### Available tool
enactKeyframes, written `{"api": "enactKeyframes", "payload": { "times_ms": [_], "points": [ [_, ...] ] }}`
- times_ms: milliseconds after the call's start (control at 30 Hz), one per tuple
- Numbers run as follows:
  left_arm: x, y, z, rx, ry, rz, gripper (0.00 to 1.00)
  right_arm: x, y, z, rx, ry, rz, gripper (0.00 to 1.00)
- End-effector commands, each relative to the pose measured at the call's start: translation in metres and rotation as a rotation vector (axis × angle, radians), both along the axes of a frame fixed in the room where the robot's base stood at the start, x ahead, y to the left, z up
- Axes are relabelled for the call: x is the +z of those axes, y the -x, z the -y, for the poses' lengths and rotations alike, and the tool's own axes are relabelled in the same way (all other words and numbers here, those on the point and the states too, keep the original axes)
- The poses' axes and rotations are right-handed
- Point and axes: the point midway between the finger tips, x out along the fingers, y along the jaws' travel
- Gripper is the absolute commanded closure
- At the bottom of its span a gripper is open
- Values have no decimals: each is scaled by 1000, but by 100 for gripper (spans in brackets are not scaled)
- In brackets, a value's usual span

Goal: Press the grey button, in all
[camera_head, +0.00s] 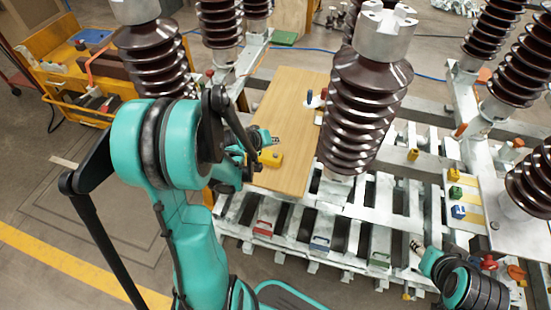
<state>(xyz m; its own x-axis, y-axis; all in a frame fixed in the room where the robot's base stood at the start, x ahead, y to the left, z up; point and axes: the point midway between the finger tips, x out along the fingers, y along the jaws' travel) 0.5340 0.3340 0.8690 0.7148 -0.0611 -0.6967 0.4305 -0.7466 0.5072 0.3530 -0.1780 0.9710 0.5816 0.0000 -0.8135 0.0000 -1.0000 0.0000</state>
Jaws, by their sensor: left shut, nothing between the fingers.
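A small yellow box (270,158) sits on the wooden board (287,110). A small spot shows on its top, but I cannot tell whether it is the grey button. My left gripper (274,140) is shut and empty, just behind the yellow box in the picture and close to it. I cannot tell whether they touch. My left arm hides part of the board's left side. My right gripper (415,246) shows small at the lower right, far from the yellow box; its fingers are too small to read.
A tall brown ribbed insulator (366,112) stands right of the board on a pale metal frame (408,195). A yellow cart (60,75) stands at the left. Open floor lies at lower left.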

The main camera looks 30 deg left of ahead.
Motion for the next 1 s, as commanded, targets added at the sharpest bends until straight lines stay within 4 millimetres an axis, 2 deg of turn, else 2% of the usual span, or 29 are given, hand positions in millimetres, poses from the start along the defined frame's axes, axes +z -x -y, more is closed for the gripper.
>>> {"api": "enactKeyframes", "payload": {
  "times_ms": [33,100,300,1000],
  "points": [
    [-14,0,0,0,0,0,100,-12,0,0,0,0,0,60],
    [-24,0,0,0,0,0,100,-21,0,0,0,0,0,60],
    [-40,0,0,0,0,0,100,-36,0,0,0,0,0,60],
    [-39,0,0,0,0,0,100,-35,0,0,0,0,0,60]
  ]
}}
